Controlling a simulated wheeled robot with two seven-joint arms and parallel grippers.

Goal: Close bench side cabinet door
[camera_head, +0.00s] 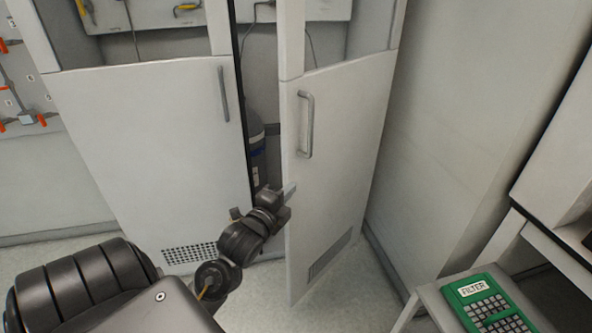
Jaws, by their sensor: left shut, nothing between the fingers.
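The cabinet has two tall pale doors with clear upper panels. The right door (340,160) stands ajar, its free left edge swung out toward me, with a grey bar handle (306,124) near that edge. The left door (150,140) looks shut or nearly so, with its own handle (223,94). A dark gap between the doors shows a grey cylinder (257,150) inside. My left gripper (289,190) is shut and empty at the right door's free edge, below the handle. I cannot tell whether it touches the door. My right gripper is not in view.
A green case marked FILTER (485,300) rests on a light surface at the lower right, beside a bench (560,215). A plain wall panel (460,110) stands right of the cabinet. Orange-handled fittings (22,118) hang at the far left. Floor is open below the doors.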

